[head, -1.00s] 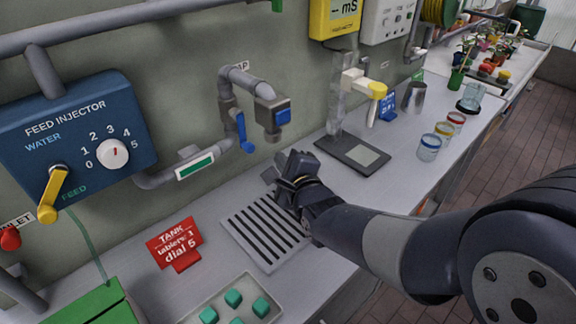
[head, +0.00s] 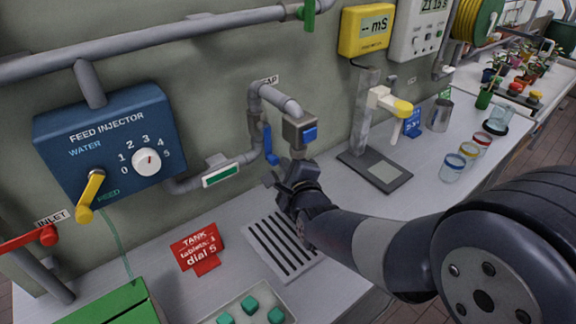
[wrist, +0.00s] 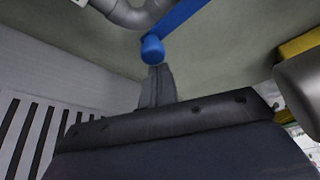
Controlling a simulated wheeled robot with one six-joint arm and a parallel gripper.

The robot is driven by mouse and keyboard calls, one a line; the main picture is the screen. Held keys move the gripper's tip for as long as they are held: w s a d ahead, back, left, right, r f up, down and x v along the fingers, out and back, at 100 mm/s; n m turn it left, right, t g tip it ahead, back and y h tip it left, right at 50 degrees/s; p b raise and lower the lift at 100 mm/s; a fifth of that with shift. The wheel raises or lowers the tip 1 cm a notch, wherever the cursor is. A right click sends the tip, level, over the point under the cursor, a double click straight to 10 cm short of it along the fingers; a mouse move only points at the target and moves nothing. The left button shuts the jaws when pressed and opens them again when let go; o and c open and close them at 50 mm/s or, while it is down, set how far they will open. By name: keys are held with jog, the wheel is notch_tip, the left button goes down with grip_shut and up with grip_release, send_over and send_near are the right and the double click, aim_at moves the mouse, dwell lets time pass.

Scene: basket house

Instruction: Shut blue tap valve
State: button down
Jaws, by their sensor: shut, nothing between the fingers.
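The tap (head: 285,110) is a grey pipe on the wall under a "TAP" label, with a blue-sided spout block. Its blue valve lever (head: 270,146) hangs down along the pipe, its lower end tilted slightly to the right. In the wrist view the blue lever (wrist: 178,22) comes down from the upper right and ends in a rounded tip. My gripper (head: 280,177) is shut and empty, just below the lever's lower end. In the wrist view the shut fingers (wrist: 157,85) point up at the rounded tip; I cannot tell whether they touch it.
A slotted drain grate (head: 282,245) lies below my gripper. A red sign (head: 197,246) stands left of it. The feed injector (head: 110,135) with a yellow lever (head: 90,195) is on the wall. A scale (head: 375,172) and glass jars (head: 453,166) stand right.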

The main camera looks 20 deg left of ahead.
jog(key=shift+s+a+f+m+b, duration=0.1)
jog(key=shift+s+m+b, duration=0.15)
jog(key=shift+b, duration=0.3)
